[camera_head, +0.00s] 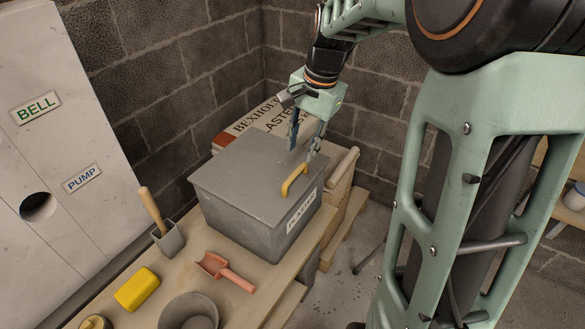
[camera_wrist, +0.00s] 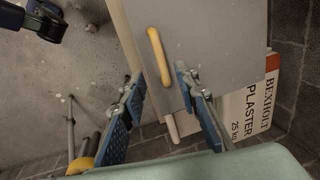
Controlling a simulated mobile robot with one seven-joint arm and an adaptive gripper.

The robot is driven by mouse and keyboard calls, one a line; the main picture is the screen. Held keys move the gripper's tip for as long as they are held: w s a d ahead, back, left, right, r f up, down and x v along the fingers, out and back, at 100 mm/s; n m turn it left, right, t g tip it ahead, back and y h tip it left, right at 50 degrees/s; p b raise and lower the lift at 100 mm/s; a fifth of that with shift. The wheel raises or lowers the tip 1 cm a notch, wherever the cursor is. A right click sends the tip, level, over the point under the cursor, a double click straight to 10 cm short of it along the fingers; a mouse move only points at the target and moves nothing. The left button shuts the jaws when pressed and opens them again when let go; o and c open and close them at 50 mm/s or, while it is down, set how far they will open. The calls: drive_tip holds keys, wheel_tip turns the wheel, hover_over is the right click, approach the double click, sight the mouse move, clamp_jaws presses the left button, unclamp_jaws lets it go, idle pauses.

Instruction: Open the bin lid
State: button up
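The grey bin (camera_head: 250,226) with a PLASTER label stands on the wooden bench. Its flat grey lid (camera_head: 240,178) lies closed on top and also shows in the wrist view (camera_wrist: 215,45). A yellow bar handle (camera_head: 294,180) sits at the lid's edge above the label; it also shows in the wrist view (camera_wrist: 159,56). My gripper (camera_head: 302,150) is open and empty above the lid, near the handle and apart from it. In the wrist view, the spread fingers (camera_wrist: 158,80) point towards the handle, which lies between their lines.
A scoop (camera_head: 225,270), a yellow block (camera_head: 136,289), a trowel-like tool (camera_head: 165,235) and a grey bucket (camera_head: 190,312) stand on the bench before the bin. A plaster sack (camera_head: 262,117) lies behind it. Block walls enclose the corner; a panel (camera_head: 60,150) stands left.

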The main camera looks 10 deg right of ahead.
sight(294, 174)
drive_tip(key=f, duration=0.5)
drive_tip(key=w+a+f+b, duration=0.1)
drive_tip(key=f, duration=0.2)
drive_tip(key=shift+w+a+f, duration=0.1)
drive_tip(key=shift+f, duration=0.1)
clamp_jaws()
